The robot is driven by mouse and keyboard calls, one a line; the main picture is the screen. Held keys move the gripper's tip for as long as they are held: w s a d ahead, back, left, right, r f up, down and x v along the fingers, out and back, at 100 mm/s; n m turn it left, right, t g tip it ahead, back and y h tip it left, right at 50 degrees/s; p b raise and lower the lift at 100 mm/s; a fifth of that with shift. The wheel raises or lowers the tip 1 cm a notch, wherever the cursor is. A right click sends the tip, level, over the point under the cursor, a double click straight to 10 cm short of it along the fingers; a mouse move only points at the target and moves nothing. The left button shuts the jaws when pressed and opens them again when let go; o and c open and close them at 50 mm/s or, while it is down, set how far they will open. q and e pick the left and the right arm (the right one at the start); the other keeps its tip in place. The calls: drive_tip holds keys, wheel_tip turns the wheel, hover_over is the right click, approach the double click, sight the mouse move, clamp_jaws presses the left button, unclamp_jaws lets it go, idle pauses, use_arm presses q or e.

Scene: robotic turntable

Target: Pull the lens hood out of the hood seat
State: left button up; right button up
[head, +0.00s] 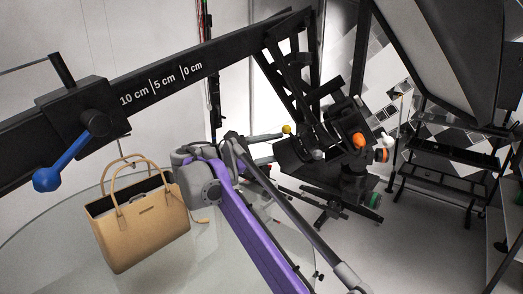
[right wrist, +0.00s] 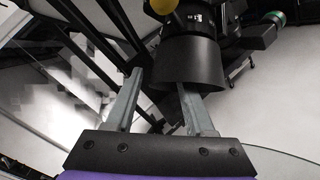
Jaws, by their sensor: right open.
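The lens hood (right wrist: 188,62) is a black, slightly flared cylinder in the upper middle of the right wrist view, its wide rim towards me. My right gripper (right wrist: 160,78) is open at the hood's near rim. Its left finger stands outside the hood, by the left side. The tip of its right finger is hidden at the rim; whether it is inside or behind the wall I cannot tell. The hood seat is not clearly visible. My left gripper is not seen.
A black rig with orange knobs (head: 358,140) and a yellow knob (head: 287,129) stands beyond my arm. A tan handbag (head: 140,225) sits on a glass turntable (head: 60,240). A black marked beam (head: 165,78) with a blue lever (head: 65,165) crosses the upper left.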

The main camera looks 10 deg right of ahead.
drive_tip(key=shift+d, duration=0.55)
drive_tip(key=shift+w, duration=0.1)
clamp_jaws()
drive_tip(key=shift+a, duration=0.1)
drive_tip(key=shift+w+a+f, duration=0.3)
drive_tip(key=shift+a+f, duration=0.25)
drive_tip(key=shift+a, duration=0.1)
drive_tip(key=shift+w+a+f, duration=0.3)
drive_tip(key=shift+a+f, duration=0.2)
drive_tip(key=shift+a, duration=0.15)
